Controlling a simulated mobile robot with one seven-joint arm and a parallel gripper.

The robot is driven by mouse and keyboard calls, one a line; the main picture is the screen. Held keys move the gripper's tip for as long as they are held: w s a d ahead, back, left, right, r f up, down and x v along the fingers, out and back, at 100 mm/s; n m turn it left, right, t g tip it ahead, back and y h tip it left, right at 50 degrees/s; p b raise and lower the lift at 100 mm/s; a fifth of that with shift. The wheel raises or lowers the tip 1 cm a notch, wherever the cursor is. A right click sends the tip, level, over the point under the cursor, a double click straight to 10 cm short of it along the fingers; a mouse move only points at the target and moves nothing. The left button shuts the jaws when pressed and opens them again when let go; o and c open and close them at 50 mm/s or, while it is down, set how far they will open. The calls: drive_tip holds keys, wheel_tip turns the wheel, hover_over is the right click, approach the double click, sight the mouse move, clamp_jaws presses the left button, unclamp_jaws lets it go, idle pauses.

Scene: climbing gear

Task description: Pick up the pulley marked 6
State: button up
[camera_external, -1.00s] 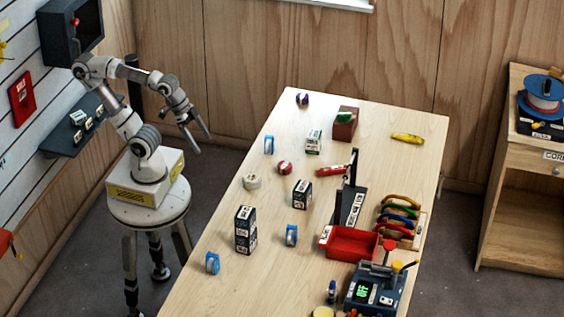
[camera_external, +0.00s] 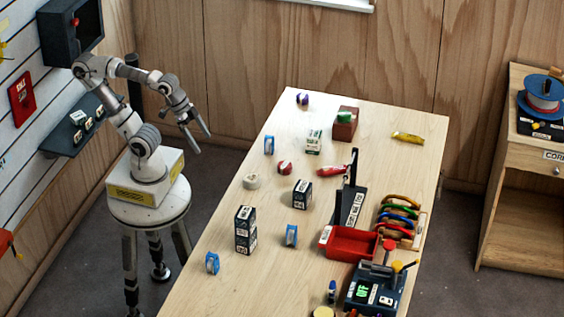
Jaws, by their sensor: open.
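Three small blue pulleys stand on the wooden table: one toward the far left edge (camera_external: 269,145), one near the middle (camera_external: 291,236), and one at the near left edge (camera_external: 212,263). Their marks are too small to read, so I cannot tell which is marked 6. My gripper (camera_external: 204,142) is open and empty, with its two fingers apart. It hangs in the air left of the table, away from all three pulleys.
Dark boxes (camera_external: 245,230) are stacked between two pulleys, and another dark box (camera_external: 302,194) stands near the middle.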

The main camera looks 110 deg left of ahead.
drive_tip(key=c, duration=0.4)
